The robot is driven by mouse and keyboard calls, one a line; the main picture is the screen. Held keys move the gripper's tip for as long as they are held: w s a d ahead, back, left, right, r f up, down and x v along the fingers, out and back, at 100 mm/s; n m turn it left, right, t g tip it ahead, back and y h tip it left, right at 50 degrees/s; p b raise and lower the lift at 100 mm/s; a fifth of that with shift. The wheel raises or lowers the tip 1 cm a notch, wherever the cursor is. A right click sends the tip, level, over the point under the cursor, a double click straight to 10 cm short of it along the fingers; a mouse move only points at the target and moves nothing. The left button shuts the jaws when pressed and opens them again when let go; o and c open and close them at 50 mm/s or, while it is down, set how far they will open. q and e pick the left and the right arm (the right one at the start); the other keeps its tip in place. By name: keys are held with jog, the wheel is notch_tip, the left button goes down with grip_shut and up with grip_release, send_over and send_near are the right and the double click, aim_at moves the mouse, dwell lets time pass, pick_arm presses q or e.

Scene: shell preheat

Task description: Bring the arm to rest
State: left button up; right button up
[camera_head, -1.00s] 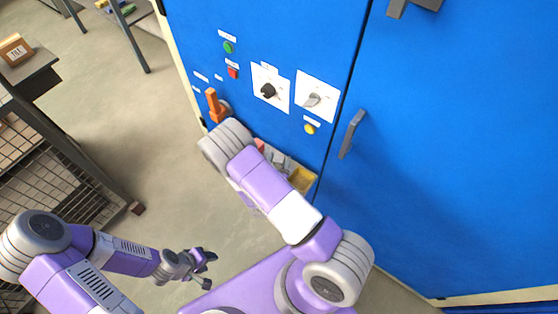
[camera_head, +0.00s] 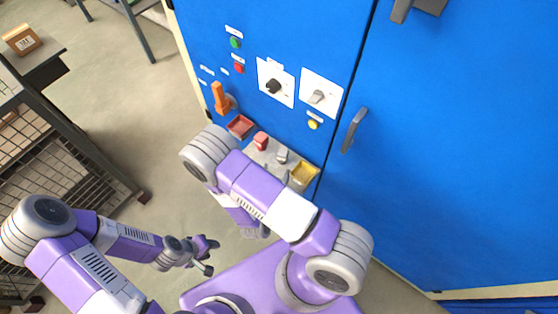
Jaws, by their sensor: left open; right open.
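My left gripper (camera_head: 207,257) is open and empty over the floor at the lower left, its dark fingers spread apart. My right arm (camera_head: 268,200) reaches up and left from my base, bends at its grey elbow joint, and its forearm turns back down. My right gripper (camera_head: 257,231) shows only as a small grey part below that arm, mostly hidden by it; no held object shows. The blue cabinet (camera_head: 440,150) stands beyond, with an orange lever (camera_head: 219,98), a black knob (camera_head: 273,87) and a grey knob (camera_head: 317,97).
A mesh-sided rack (camera_head: 70,165) stands left; bare floor (camera_head: 150,110) lies between.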

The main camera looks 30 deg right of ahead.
jog(key=shift+v, duration=0.95)
